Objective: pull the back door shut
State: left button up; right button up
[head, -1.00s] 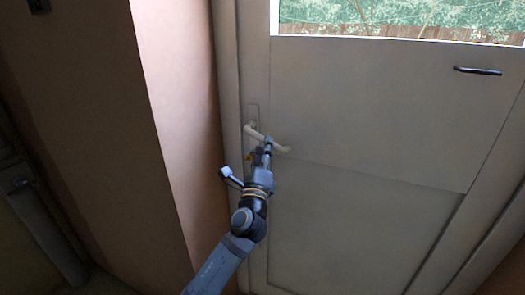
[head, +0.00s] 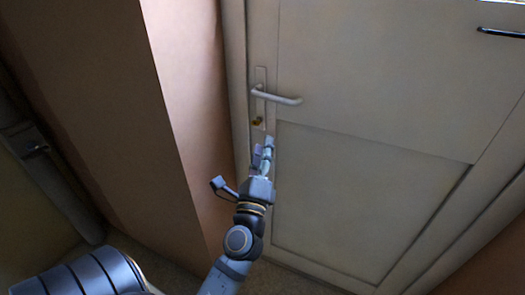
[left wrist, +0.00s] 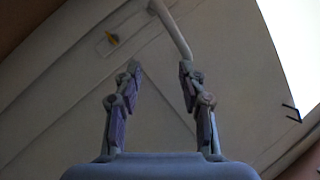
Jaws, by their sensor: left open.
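The back door (head: 370,90) is pale, with a lever handle (head: 278,97) on a long plate near its left edge and a brass-coloured lock below. No gap shows between door and frame on the handle side. My left gripper (head: 262,150) is below the handle, open and empty, apart from it in the head view. In the left wrist view, its two fingers (left wrist: 160,70) are spread, and the lever handle (left wrist: 178,36) shows beyond them; nothing is between the fingertips. My right gripper is not in view.
A dark bar handle (head: 502,33) is at the door's upper right. A pinkish wall (head: 185,90) stands left of the door frame, close to my left gripper. A pipe (head: 50,185) runs down the far left.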

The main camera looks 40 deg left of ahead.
pick_arm(q)
jog(key=shift+f, duration=0.1)
jog(key=w+f+n+g+h, duration=0.2)
jog(key=f+n+g, duration=0.1)
jog(key=f, duration=1.1)
jog(key=w+f+n+g+h, duration=0.1)
jog(key=f+n+g+h, duration=0.15)
jog(key=f, duration=1.15)
jog(key=s+d+f+n+g+h, duration=0.1)
jog(key=s+f+n+g, duration=0.4)
jog(key=f, duration=0.8)
jog(key=s+f+n+g+h, duration=0.1)
jog(key=s+f+n+g, duration=0.15)
jog(key=s+f, duration=0.75)
jog(key=s+f+n+g+h, duration=0.2)
jog(key=s+f+n+g, duration=0.4)
jog(key=s+f, duration=0.9)
jog(key=s+r+p, duration=0.9)
jog(key=r+p, duration=0.3)
jog(key=p, duration=0.7)
jog(key=shift+s+d+r, duration=0.2)
jog(key=shift+s+d, duration=0.05)
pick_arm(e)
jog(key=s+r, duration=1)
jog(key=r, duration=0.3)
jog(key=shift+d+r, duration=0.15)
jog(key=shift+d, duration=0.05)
